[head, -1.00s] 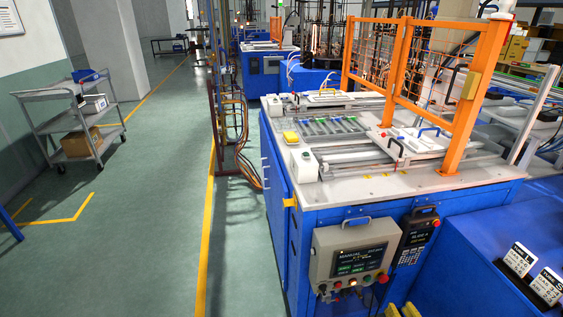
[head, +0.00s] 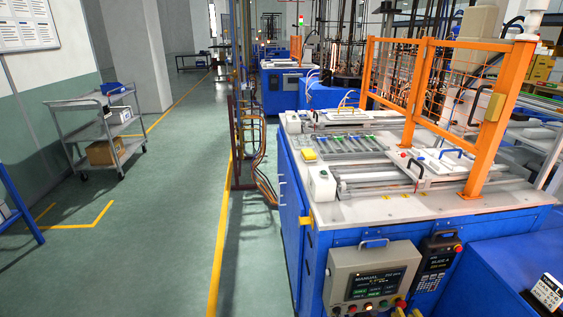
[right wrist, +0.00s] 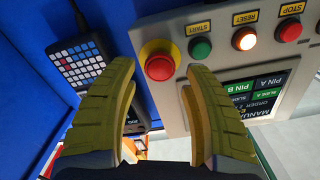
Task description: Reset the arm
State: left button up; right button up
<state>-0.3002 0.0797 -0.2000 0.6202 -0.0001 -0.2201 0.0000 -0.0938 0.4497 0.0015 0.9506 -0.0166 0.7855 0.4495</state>
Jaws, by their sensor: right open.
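The control panel (head: 372,285) hangs on the front of the blue machine in the head view, with a screen reading MANUAL and buttons along its lower edge. In the right wrist view it appears upside down, with a green START button (right wrist: 200,48), a lit RESET button (right wrist: 244,39) and a red STOP button (right wrist: 289,30). A large red button on a yellow base (right wrist: 160,67) lies beyond my fingertips. My right gripper (right wrist: 160,79) is open and empty, its yellow fingers apart. My left gripper is not in view.
A dark keypad unit (head: 437,266) hangs right of the panel. The machine top (head: 400,208) carries rails, trays and an orange guard fence (head: 440,85). A grey cart (head: 100,130) stands at the left. The green floor between cart and machine is mostly clear.

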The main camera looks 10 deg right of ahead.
jog(key=shift+w, duration=0.6)
jog(key=shift+c, duration=0.2)
grip_shut()
jog(key=m, duration=0.3)
jog(key=shift+m, duration=0.4)
jog(key=m, duration=0.4)
jog(key=shift+d+m, duration=0.1)
jog(key=shift+m, duration=0.3)
